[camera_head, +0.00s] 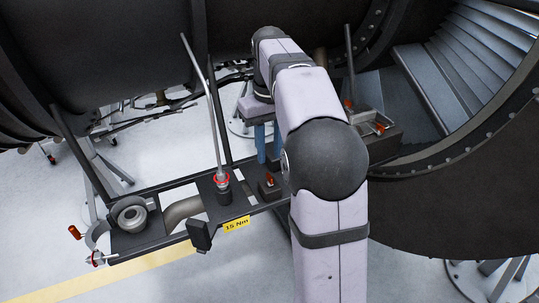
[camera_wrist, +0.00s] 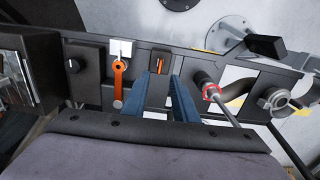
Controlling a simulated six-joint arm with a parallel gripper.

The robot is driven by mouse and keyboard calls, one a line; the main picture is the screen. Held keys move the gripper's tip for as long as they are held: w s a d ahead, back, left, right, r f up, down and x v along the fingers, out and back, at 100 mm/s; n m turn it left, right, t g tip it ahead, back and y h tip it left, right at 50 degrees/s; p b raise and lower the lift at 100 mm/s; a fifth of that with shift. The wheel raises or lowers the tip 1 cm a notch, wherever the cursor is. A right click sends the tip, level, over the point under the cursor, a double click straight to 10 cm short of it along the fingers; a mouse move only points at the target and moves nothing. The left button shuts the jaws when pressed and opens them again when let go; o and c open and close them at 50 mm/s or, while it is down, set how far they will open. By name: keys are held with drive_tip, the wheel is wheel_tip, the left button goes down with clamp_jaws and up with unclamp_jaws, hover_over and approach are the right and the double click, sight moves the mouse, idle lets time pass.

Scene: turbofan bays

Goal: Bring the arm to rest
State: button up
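My gripper (camera_head: 268,142) points down over the dark rail of the tool stand, with its two blue fingers below my arm. Beyond the fingertips is a black block with an orange insert (camera_wrist: 160,63), which also shows in the head view (camera_head: 269,182). The gripper looks clear of the block, but the exact height is hard to tell. My arm hides part of the stand in the head view.
A long-handled tool with a red ring (camera_head: 221,179) stands upright left of my gripper. An orange lever (camera_wrist: 119,76) is on the rail. The dark engine casing (camera_head: 450,215) rises at right.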

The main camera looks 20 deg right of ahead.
idle(0.4)
drive_tip(key=s+a+f, duration=0.5)
drive_tip(key=s+f, duration=0.5)
drive_tip(key=s+a+f+b, duration=0.1)
drive_tip(key=s+a+f, duration=0.5)
drive_tip(key=s+f, duration=0.4)
drive_tip(key=shift+s+f, duration=0.15)
drive_tip(key=shift+f, duration=0.35)
idle(0.4)
